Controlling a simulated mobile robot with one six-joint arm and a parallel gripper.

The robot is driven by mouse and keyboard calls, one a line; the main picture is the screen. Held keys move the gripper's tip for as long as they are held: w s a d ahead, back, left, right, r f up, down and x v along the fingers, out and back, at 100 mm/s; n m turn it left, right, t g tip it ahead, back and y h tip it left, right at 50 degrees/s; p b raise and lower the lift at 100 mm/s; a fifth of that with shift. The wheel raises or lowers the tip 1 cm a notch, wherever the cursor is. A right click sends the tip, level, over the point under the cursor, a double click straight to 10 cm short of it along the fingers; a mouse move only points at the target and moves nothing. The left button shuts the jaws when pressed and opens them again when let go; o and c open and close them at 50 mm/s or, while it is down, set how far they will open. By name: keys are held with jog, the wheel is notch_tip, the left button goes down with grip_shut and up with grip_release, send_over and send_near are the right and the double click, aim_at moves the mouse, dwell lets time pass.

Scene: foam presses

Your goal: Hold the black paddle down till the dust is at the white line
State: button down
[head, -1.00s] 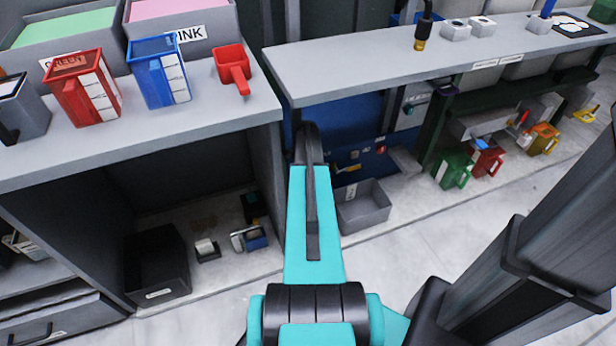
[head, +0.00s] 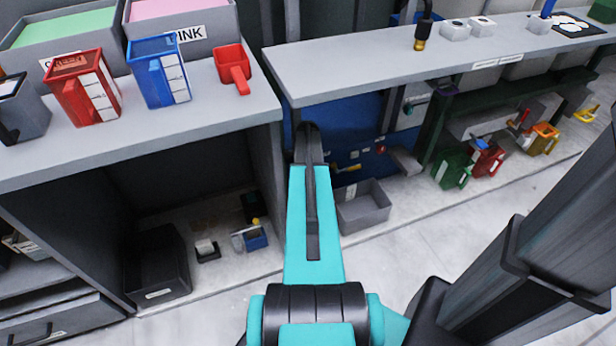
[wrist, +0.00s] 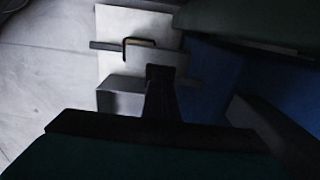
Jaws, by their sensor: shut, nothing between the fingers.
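My gripper (wrist: 160,76) shows in the wrist view as one dark, narrow shape with its fingers together and nothing seen between them. Its tip overlaps a pale grey part (wrist: 114,88) of a fixture; I cannot tell if they touch. Above it is a pale panel (wrist: 118,22) with a dark cross bar and a small dark-framed loop (wrist: 138,42). In the head view my arm reaches under the bench towards a blue cabinet (head: 352,118), and the gripper is hidden behind it. I cannot pick out the black paddle, dust or white line for sure.
A grey bench top (head: 400,55) overhangs the cabinet. A grey open bin (head: 364,208) stands on the floor right of my arm. Green (head: 452,168) and red (head: 487,158) jugs stand farther right. A red scoop (head: 232,68) lies on the left bench. The front floor is clear.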

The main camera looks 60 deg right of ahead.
jog(key=shift+s+f, duration=0.1)
jog(key=shift+f, duration=0.1)
jog(key=shift+a+r+p, duration=0.1)
jog(key=shift+r+p, duration=0.35)
jog(key=shift+r, duration=0.05)
notch_tip(320, 180, up, 14)
jog(key=p, duration=0.3)
jog(key=shift+f, duration=0.25)
dwell(0.6)
